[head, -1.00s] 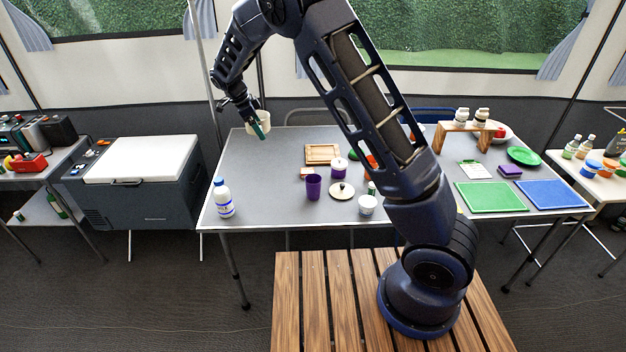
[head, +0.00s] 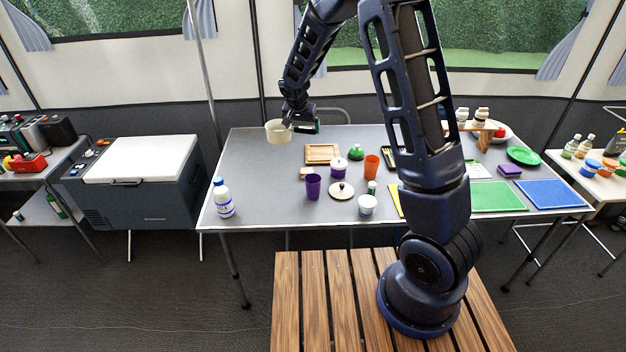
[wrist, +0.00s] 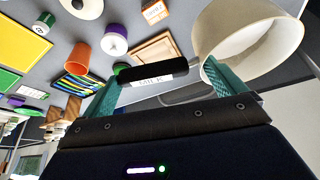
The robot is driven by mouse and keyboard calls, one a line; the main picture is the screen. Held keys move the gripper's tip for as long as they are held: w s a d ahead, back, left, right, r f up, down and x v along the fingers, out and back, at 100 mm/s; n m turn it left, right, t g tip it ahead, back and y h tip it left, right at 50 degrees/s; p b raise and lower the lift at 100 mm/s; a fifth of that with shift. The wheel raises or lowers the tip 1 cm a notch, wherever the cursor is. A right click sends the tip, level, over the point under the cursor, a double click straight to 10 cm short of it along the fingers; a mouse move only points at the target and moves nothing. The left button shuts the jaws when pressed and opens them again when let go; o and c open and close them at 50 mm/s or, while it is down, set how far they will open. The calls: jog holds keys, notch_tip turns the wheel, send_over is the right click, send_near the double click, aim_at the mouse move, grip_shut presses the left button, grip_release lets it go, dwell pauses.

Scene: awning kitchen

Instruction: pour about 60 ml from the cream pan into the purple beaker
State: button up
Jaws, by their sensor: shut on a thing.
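The cream pan (head: 278,136) is in the air over the back left of the grey table, looking about upright in the head view. My gripper (head: 303,126) is just right of it, shut on its dark handle. In the wrist view the handle (wrist: 147,72), with a white label, lies between the teal fingers, and the cream pan (wrist: 235,30) opens at the right; its contents cannot be made out. The purple beaker (head: 313,189) stands upright on the table, in front of and right of the pan.
Near the beaker are a wooden tray (head: 322,145), a purple-and-white jar (head: 339,166), a lid (head: 342,187), a white tub (head: 367,206) and an orange cup (head: 371,165). A white bottle (head: 222,199) stands at the front left. The table's left middle is clear.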

jog(key=shift+s+d+r+n+g+y, duration=0.5)
jog(key=shift+d+r+n+g+y, duration=0.7)
jog(key=shift+d+n, duration=3.8)
jog(key=shift+s+d+r+n+g+y, duration=0.7)
jog(key=shift+d+n+y, duration=1)
jog(key=shift+d+n, duration=3.3)
notch_tip(320, 180, down, 17)
jog(key=m, duration=0.1)
jog(key=shift+w+d+r, duration=0.15)
jog(key=shift+w+d, duration=0.1)
jog(key=shift+w, duration=0.05)
